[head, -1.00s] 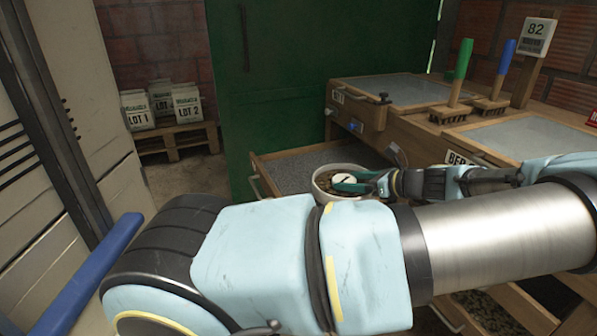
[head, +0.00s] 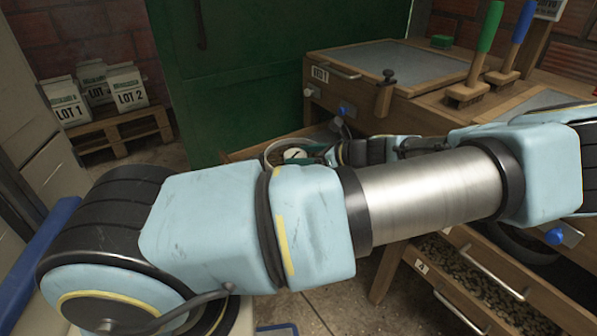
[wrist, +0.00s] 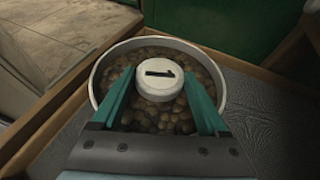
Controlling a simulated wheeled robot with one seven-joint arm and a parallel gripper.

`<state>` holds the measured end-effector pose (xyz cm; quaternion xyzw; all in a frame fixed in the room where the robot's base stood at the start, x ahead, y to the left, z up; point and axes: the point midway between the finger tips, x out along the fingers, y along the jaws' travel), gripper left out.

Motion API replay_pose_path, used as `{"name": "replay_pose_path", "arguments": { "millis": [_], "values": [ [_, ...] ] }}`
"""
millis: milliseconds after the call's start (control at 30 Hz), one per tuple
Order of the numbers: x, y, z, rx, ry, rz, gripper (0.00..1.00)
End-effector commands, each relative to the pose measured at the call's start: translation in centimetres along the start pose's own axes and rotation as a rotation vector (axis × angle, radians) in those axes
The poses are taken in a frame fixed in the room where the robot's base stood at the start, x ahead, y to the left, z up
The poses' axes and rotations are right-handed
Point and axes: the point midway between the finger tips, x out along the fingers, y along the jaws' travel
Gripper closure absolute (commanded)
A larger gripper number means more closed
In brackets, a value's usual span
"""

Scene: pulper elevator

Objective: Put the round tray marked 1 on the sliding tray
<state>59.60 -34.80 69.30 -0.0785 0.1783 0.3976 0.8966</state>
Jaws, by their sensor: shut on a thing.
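The round tray (wrist: 222,90) is a pale-rimmed round pan of brown beans with a white central knob (wrist: 160,72) marked 1. It also shows small in the head view (head: 269,160), partly behind my arm. My gripper (wrist: 160,84) has its teal fingers on either side of the knob and is shut on it. The sliding tray (wrist: 270,115), with a grey floor and wooden edges, lies beneath the round tray. In the head view the sliding tray (head: 240,153) is mostly hidden by my arm. I cannot tell whether the round tray touches its floor.
A wooden bench (head: 440,105) with grey tops and two upright brushes (head: 486,50) stands at the right. A green door (head: 225,80) is behind. Lot bags (head: 127,88) stand on a pallet (head: 120,130) at the left. Lower drawers of beans (head: 465,275) are at the right.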

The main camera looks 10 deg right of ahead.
Motion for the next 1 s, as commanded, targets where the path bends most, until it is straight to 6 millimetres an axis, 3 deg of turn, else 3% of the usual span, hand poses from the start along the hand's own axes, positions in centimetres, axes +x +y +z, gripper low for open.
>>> {"name": "replay_pose_path", "arguments": {
  "millis": [467, 667, 700, 900, 1000],
  "values": [
    [2.0, 0.0, -4.7, 0.001, -0.002, 0.000, 1.00],
    [2.1, 0.0, -5.0, -0.001, 0.001, 0.000, 1.00],
    [2.1, 0.0, -5.1, -0.001, 0.001, 0.000, 0.22],
    [2.1, 0.0, -5.0, -0.001, 0.001, 0.000, 0.00],
    [2.1, 0.0, -5.0, -0.001, 0.001, 0.000, 0.00]
  ]
}}
